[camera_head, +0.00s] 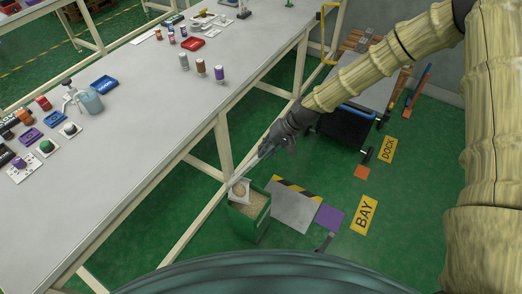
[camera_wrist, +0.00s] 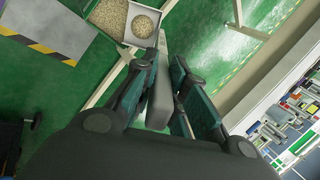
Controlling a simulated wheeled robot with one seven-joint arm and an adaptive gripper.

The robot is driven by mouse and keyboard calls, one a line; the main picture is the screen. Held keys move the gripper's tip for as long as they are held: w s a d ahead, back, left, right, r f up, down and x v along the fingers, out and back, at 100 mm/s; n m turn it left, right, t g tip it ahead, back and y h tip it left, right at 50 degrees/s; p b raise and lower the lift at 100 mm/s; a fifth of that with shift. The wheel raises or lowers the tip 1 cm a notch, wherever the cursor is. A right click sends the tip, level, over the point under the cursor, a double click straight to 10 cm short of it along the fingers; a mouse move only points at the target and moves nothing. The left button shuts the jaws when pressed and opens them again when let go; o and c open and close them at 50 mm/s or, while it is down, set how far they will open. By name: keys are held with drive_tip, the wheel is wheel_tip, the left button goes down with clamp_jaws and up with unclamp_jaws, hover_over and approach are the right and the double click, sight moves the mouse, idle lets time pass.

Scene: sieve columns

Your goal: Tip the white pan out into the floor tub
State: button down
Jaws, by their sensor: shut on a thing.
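The white pan (camera_head: 233,198) is a small square pan holding a round patch of beige grain. It is over one side of the green floor tub (camera_head: 247,229). I cannot tell whether it touches the tub's rim or how far it is tilted. The tub also has beige grain (camera_head: 254,203) in it. My gripper (camera_head: 267,151) is shut on the pan's grey handle, above and beyond the tub. In the wrist view the handle (camera_wrist: 160,105) lies between the two fingers, with the pan and its grain (camera_wrist: 145,25) beyond them.
A long grey workbench (camera_head: 140,120) with small jars and trays runs along the left, its legs close to the tub. A grey mat with a striped edge (camera_head: 292,205) and a purple square (camera_head: 328,217) lie right of the tub. A cart (camera_head: 345,125) stands behind.

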drive_tip(key=s+d+f+y+b, duration=0.1)
drive_tip(key=d+f+y+b, duration=0.4)
drive_tip(key=d+b, duration=0.9)
drive_tip(key=shift+s+d+f+t+y+b, duration=0.2)
drive_tip(key=shift+f+t+y+b, duration=0.1)
drive_tip(key=shift+f+b, duration=1.85)
drive_tip(key=shift+r+b, duration=0.35)
drive_tip(key=shift+r, duration=0.05)
idle(0.8)
